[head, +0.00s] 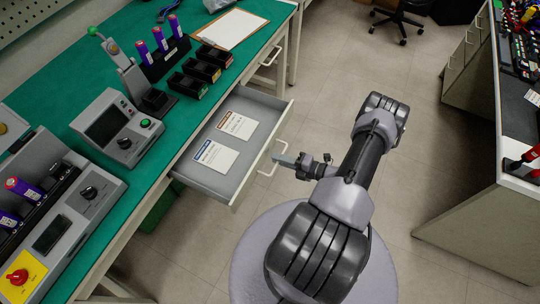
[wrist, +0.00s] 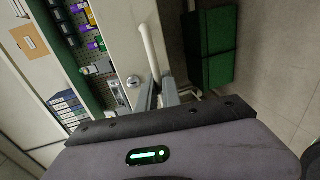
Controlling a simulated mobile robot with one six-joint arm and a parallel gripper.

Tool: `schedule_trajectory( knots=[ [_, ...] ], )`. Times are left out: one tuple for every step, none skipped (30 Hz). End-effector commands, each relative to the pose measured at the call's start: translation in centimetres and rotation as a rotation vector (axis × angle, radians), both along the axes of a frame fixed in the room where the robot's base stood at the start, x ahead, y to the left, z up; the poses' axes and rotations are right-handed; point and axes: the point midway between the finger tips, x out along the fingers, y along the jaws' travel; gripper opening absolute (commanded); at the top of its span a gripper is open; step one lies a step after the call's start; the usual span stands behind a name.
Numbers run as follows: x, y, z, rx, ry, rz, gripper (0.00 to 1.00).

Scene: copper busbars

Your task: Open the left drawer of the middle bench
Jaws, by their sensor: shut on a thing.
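A drawer (head: 183,168) of the green-topped bench (head: 215,80) stands well out from the bench front. Two printed cards (head: 214,157) lie flat on its floor. Its pale bar handle (head: 266,171) is on the drawer front. My gripper (head: 280,160) reaches that handle from the right and is shut on it. In the wrist view the white handle (wrist: 150,45) runs up from between the two grey fingers (wrist: 160,94). The exact contact is partly hidden by the gripper body.
A second drawer with a handle (head: 271,56) is shut farther along the same bench. Control boxes (head: 118,127), bins and a clipboard (head: 232,28) stand on top. A chair (head: 398,18) is at the back.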

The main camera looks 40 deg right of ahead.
Motion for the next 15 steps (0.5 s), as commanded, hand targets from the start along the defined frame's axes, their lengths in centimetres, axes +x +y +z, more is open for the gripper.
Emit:
schedule_trajectory(
  knots=[
    [-0.28, -0.11, -0.05, 0.0, 0.0, 0.0, 0.0],
    [-0.42, -0.15, -0.04, 0.0, 0.0, 0.0, 0.0],
    [-0.56, -0.19, -0.03, 0.0, 0.0, 0.0, 0.0],
    [-0.65, -0.23, -0.02, 0.001, 0.0, 0.0, 0.0],
    [-0.73, -0.25, -0.01, 0.001, 0.0, 0.0, 0.0],
    [-0.81, -0.28, 0.0, 0.001, 0.0, 0.0, 0.0],
    [-0.86, -0.3, 0.0, 0.001, 0.0, 0.0, 0.0],
    [-0.9, -0.31, 0.0, 0.001, 0.0, 0.0, 0.0],
    [-0.93, -0.33, 0.01, 0.001, 0.0, 0.0, 0.0],
    [-0.94, -0.33, 0.0, 0.001, 0.0, 0.0, 0.0],
    [-0.95, -0.33, 0.02, 0.001, 0.0, 0.0, 0.0],
    [-0.96, -0.34, 0.02, 0.001, 0.0, 0.0, 0.0],
    [-0.96, -0.35, 0.02, 0.001, 0.0, 0.0, 0.0],
    [-0.96, -0.35, 0.02, 0.001, 0.0, 0.0, 0.0],
    [-0.95, -0.34, 0.03, 0.001, 0.0, 0.0, 0.0]
  ],
)
